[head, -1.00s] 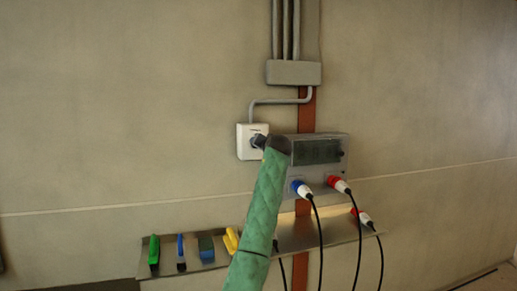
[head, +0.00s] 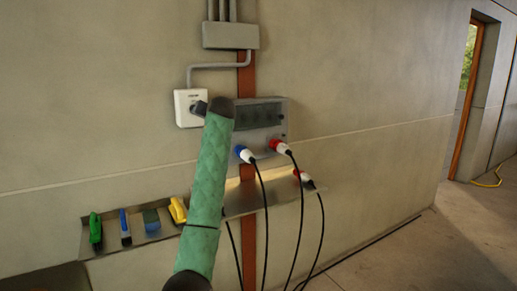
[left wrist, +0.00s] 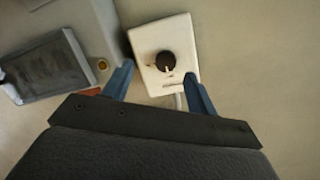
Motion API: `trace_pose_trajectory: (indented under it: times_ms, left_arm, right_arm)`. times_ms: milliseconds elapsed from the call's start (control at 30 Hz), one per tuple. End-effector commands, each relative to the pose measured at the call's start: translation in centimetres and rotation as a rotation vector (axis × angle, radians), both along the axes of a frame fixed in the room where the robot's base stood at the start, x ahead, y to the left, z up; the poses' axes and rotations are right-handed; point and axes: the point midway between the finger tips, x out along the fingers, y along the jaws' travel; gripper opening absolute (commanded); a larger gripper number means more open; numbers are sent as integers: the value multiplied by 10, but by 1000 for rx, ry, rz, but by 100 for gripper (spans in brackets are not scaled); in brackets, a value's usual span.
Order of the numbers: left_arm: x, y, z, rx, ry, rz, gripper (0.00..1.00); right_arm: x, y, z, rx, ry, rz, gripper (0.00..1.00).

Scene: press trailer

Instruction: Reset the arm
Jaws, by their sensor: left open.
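My left arm reaches up to the wall in the head view, wrapped in a green quilted sleeve. My left gripper (head: 200,106) is at the white switch box (head: 182,119), mostly hidden behind the arm's dark end. In the left wrist view the two blue fingers of my left gripper (left wrist: 160,88) are apart. The white switch box (left wrist: 163,54) with its round black knob (left wrist: 166,61) shows beyond and between them. Nothing is held between the fingers. Whether a finger touches the box cannot be told. My right gripper is in neither view.
A grey socket panel (head: 272,112) with blue and red plugs and hanging black cables is right of the box. A metal shelf (head: 152,238) below holds brushes and a yellow tool. A doorway (head: 470,105) and open floor (head: 400,262) lie to the right.

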Motion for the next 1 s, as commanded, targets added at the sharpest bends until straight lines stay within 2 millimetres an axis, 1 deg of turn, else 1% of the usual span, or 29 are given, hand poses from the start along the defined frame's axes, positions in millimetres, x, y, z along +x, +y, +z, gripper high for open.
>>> trace_pose_trajectory:
  times_ms: [33, 267, 400, 500, 567, 667, 767, 867, 967, 1000]
  left_arm:
    - [-8, -2, 8, -33, -10, -12, 58]
    - [-46, -21, 43, -156, -64, -88, 58]
    - [-74, -33, 66, -211, -104, -142, 58]
    - [-95, -41, 70, -246, -119, -183, 58]
    - [-107, -47, 65, -265, -123, -208, 58]
    - [-125, -56, 51, -294, -116, -248, 58]
    - [-141, -64, 31, -315, -101, -281, 58]
    - [-157, -71, 4, -336, -78, -313, 58]
    - [-175, -80, -28, -356, -47, -346, 58]
    - [-183, -83, -43, -364, -33, -361, 58]
  right_arm:
    - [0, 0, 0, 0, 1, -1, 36]
    - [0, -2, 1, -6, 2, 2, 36]
    - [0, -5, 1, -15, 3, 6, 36]
    - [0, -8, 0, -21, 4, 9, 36]
    - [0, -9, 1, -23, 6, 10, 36]
    - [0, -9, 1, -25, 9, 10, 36]
    - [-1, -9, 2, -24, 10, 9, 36]
    - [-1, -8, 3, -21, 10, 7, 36]
    - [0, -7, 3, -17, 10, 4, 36]
    - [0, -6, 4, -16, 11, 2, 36]
